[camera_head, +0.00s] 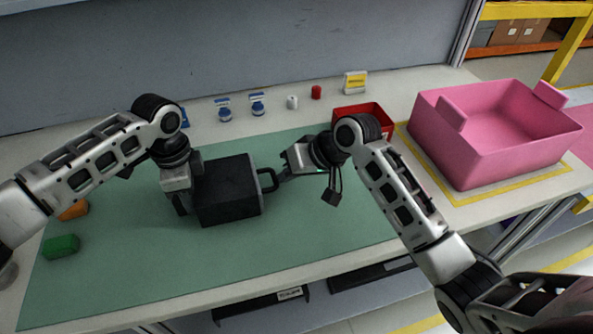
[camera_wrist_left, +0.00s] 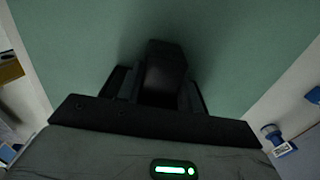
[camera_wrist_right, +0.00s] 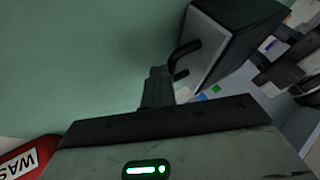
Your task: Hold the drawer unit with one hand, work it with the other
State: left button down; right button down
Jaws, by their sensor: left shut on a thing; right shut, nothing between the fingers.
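The drawer unit (camera_head: 228,190) is a dark box on the green mat, left of the middle in the head view. Its looped handle (camera_head: 267,181) points right; the unit also shows in the right wrist view (camera_wrist_right: 245,25). My left gripper (camera_head: 182,198) is shut on the unit's left side; in the left wrist view a dark block of the unit (camera_wrist_left: 165,70) sits between the fingers. My right gripper (camera_head: 284,176) is shut and empty close to the handle. In the right wrist view its fingertips (camera_wrist_right: 157,80) are beside the handle (camera_wrist_right: 183,60); contact is unclear.
A green block (camera_head: 61,246) and an orange block (camera_head: 73,210) lie at the left. Blue-topped items (camera_head: 224,110), a red cylinder (camera_head: 316,92) and a yellow-white box (camera_head: 355,82) stand behind. A red bin (camera_head: 375,112) and a pink crate (camera_head: 490,135) are right. The front mat is clear.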

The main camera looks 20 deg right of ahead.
pick_arm(q)
jog(key=shift+d, duration=0.2)
pick_arm(e)
jog(key=shift+s+a, duration=0.1)
jog(key=shift+a, duration=0.15)
jog(key=d, duration=0.5)
jog(key=shift+f, duration=0.2)
pick_arm(q)
jog(key=shift+a, duration=0.15)
pick_arm(e)
jog(key=v, duration=0.9)
jog(key=shift+r, duration=0.25)
pick_arm(q)
jog(key=c, duration=0.8)
grip_release()
jog(key=shift+c, duration=0.2)
jog(key=shift+r, duration=0.1)
